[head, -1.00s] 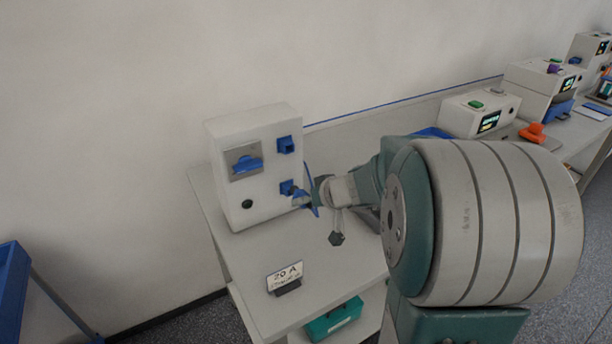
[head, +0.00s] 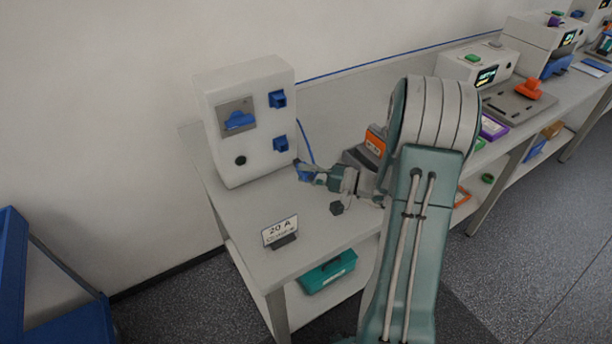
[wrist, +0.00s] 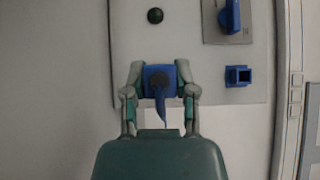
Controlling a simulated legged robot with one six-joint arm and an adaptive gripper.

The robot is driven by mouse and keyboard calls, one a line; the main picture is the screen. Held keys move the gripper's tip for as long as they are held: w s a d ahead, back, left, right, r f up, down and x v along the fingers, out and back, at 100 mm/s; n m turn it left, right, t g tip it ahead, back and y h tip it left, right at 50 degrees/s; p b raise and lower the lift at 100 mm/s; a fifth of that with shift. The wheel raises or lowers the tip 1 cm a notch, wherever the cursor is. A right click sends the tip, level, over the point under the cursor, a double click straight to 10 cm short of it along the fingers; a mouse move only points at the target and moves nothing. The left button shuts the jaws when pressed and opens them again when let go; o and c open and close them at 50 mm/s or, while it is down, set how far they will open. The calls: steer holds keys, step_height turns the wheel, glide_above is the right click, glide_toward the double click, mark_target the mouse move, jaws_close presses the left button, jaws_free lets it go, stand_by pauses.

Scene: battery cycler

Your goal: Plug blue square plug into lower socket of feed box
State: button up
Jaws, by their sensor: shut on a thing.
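The white feed box (head: 225,150) stands at the back left of the bench. Its front has two blue square sockets, an upper socket (head: 277,99) and a lower socket (head: 281,143). My gripper (head: 310,173) is shut on the blue square plug (head: 303,168), just below and right of the lower socket, with a visible gap. In the wrist view, the plug (wrist: 159,80) sits between both fingers, its blue tail hanging toward the palm. The upper socket (wrist: 238,76) shows empty to its right. The lower socket is not visible there; the plug and fingers cover that area.
The box front also has a blue handle (head: 240,119) on a grey plate and a dark green button (head: 240,160). A "20 A" sign (head: 281,231) stands on the front of the bench (head: 240,215). An orange-and-grey unit (head: 375,142) sits behind my arm.

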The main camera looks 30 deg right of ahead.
mark_target(296, 160)
steer(key=shift+w+a, duration=0.15)
steer(key=shift+w, duration=2.25)
steer(key=shift+w+r, duration=0.1)
steer(key=shift+w, duration=1.4)
stand_by(1.7)
steer(key=o, duration=0.9)
steer(key=shift+o, duration=0.2)
steer(key=v, duration=1.2)
steer(key=s+a+r+n+g+h, duration=0.1)
steer(key=s+a+r+n+g, duration=0.15)
steer(key=a, duration=0.35)
steer(key=s+a+r+n+g+h, duration=0.1)
steer(key=s+a+r+g, duration=0.1)
steer(key=a+g, duration=0.35)
steer(key=s+a+r+n+g+h, duration=0.1)
steer(key=s+a+r+n+g, duration=0.15)
steer(key=a, duration=0.55)
steer(key=s+a+r+n+t+h, duration=0.1)
steer(key=s+r+h, duration=0.1)
steer(key=s+h, duration=0.3)
steer(key=s+a+r+n+t+h, duration=0.2)
steer(key=s+r+h, duration=0.1)
steer(key=s, duration=0.5)
steer(key=shift+s+a+r+h, duration=0.2)
steer(key=shift+r+h, duration=0.1)
steer(key=shift+h, duration=0.6)
